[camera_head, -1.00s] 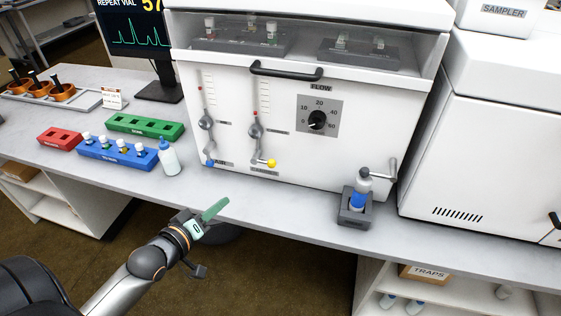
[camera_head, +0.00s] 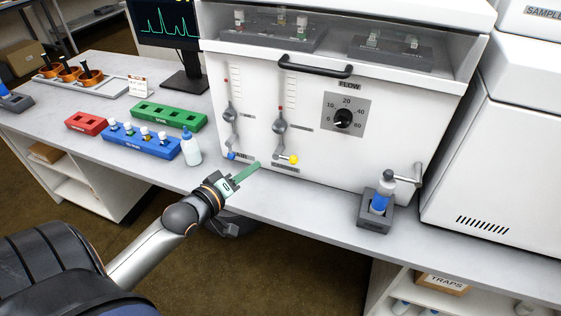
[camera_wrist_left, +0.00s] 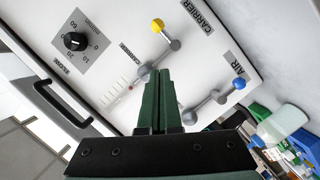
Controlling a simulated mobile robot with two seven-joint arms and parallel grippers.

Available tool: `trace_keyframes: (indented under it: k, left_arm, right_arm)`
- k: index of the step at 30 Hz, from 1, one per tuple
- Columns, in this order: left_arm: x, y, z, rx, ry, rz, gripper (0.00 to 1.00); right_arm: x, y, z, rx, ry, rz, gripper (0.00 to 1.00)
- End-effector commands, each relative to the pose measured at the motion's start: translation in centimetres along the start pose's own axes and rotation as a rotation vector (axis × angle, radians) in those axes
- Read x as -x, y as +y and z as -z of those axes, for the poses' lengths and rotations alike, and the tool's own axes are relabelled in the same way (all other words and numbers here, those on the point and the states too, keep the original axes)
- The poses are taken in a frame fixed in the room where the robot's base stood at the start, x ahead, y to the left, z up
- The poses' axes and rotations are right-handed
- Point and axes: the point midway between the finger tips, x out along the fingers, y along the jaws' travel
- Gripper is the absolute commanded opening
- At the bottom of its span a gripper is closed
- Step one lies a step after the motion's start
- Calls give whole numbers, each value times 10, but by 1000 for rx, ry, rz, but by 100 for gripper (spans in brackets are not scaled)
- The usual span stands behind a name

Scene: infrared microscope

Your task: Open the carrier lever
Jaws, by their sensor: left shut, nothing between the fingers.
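The carrier lever has a yellow knob (camera_head: 293,159) on a short grey arm, low on the white instrument's front. In the left wrist view its yellow knob (camera_wrist_left: 157,25) and grey pivot show above the fingers, beside the CARRIER label (camera_wrist_left: 200,25). My left gripper (camera_head: 256,165) is shut and empty, with green fingers pointing at the panel, just left of the yellow knob. In the left wrist view the fingertips (camera_wrist_left: 160,72) lie below the knob; I cannot tell whether they touch anything. My right gripper is not in view.
The blue-knobbed air lever (camera_head: 232,156) sits left of the carrier lever, close to the fingers. A wash bottle (camera_head: 190,146) and a blue vial rack (camera_head: 143,139) stand on the bench to the left. A grey vial holder (camera_head: 374,214) stands at the right.

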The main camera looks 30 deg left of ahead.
Motion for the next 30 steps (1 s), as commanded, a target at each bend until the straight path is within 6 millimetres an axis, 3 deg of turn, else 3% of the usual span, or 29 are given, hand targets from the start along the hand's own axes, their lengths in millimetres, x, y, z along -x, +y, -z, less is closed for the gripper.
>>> trace_keyframes:
  k: [13, 15, 21, 30]
  left_arm:
    - [-74, 0, 0, -2, 1, -1, 0]
    - [-82, 0, -11, 3, 0, 0, 0]
    - [-96, 0, -26, 1, 0, 0, 0]
    - [-98, 0, -29, -2, -1, 1, 0]
  right_arm:
    - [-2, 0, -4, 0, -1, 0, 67]
    - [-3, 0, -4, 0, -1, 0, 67]
    - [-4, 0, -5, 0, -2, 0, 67]
    - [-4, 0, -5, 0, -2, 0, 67]
